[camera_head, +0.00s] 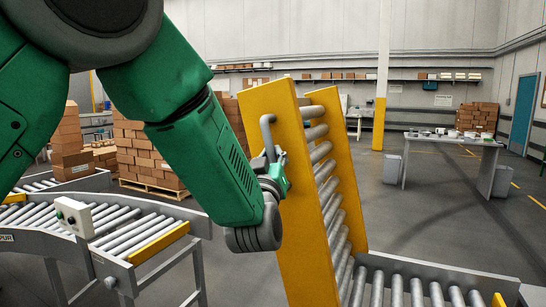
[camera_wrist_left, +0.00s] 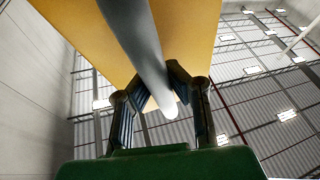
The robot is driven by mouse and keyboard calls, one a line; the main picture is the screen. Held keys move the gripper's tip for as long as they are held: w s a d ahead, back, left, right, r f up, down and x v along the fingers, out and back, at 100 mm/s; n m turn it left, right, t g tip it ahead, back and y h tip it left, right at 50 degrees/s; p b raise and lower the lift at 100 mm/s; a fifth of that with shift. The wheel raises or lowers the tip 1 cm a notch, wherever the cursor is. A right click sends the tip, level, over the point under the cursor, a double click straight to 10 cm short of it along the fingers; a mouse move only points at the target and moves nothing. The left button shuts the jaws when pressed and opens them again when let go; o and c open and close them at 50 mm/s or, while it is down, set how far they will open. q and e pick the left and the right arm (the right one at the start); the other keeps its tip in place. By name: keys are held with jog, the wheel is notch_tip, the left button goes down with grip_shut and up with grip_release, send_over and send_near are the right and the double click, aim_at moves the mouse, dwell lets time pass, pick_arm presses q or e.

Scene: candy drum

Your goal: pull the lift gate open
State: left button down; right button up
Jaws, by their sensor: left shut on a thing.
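The lift gate (camera_head: 289,197) is a yellow-sided roller section, tilted steeply upward from the conveyor at the lower right. A grey bar handle (camera_head: 266,133) is fixed to its near yellow side. My left gripper (camera_head: 273,160) is at this handle and shut on it. In the left wrist view the grey handle (camera_wrist_left: 140,45) runs between the two dark fingers (camera_wrist_left: 160,95), with the yellow gate panel (camera_wrist_left: 200,25) behind it. The fingertips are partly hidden by the handle. My right gripper is not in view.
A roller conveyor (camera_head: 140,235) with a grey control box (camera_head: 75,216) stands at the left. Another conveyor (camera_head: 440,276) joins the gate's lower end. Stacked boxes (camera_head: 150,155) stand behind my arm. A table (camera_head: 450,139) stands at the right, with open floor before it.

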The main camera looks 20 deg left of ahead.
pick_arm(q)
jog(key=c, duration=1.7)
grip_release()
jog(key=shift+s+d+f, duration=0.1)
jog(key=shift+d+f, duration=0.1)
jog(key=shift+f, duration=0.4)
jog(key=shift+o, duration=1.3)
jog(key=shift+d+r, duration=0.15)
jog(key=shift+d, duration=0.05)
jog(key=shift+s+d+r, duration=0.1)
jog(key=shift+d+r, duration=0.15)
jog(key=shift+d, duration=0.2)
jog(key=shift+s+a+f, duration=0.1)
jog(key=shift+s+f, duration=0.15)
jog(key=shift+s, duration=0.2)
jog(key=v, duration=1.1)
jog(key=shift+d+r, duration=0.15)
jog(key=shift+d, duration=0.15)
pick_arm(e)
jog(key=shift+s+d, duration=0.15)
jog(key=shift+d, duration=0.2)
pick_arm(q)
jog(key=shift+a, duration=0.2)
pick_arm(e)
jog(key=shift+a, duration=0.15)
